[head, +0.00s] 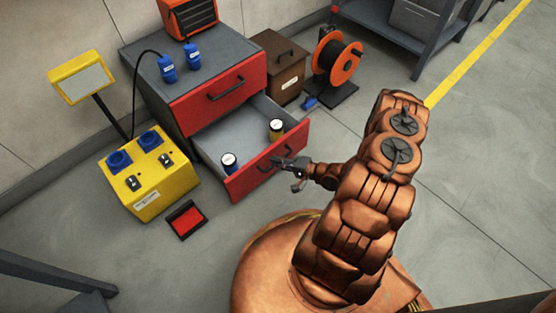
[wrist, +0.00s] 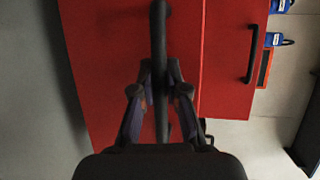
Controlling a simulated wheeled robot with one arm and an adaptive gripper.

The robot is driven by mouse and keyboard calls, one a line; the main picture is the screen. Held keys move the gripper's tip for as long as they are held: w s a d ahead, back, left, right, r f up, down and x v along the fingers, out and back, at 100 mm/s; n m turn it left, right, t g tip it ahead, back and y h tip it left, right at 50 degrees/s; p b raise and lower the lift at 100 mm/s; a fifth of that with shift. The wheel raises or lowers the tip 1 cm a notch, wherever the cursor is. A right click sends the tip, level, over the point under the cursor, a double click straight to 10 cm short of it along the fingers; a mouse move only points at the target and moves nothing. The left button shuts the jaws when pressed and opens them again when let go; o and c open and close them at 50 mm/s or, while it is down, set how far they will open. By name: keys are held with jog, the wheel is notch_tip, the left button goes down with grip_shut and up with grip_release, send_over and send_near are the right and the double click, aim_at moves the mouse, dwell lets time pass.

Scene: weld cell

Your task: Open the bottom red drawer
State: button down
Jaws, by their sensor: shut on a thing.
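The grey cabinet (head: 150,68) has two red-fronted drawers. The bottom red drawer (head: 238,188) is pulled out, and its grey inside shows with two small dark containers with light tops, one at the left (head: 229,163) and one at the right (head: 276,129). The top red drawer (head: 215,98) is closed. My gripper (head: 284,163) is at the bottom drawer's front. In the wrist view my gripper (wrist: 160,80) is shut on the dark bar handle (wrist: 160,35) of the bottom drawer, with a finger on each side. The top drawer's handle (wrist: 252,53) is apart from it.
A yellow box (head: 150,178) with blue sockets stands left of the open drawer. A red-and-black pad (head: 187,219) lies on the floor before it. A brown box (head: 279,66) and an orange cable reel (head: 336,62) stand right of the cabinet.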

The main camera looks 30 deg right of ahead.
jog(key=shift+d, duration=0.1)
jog(key=c, duration=1.2)
grip_release()
jog(key=shift+s, duration=0.1)
jog(key=shift+v, duration=5.95)
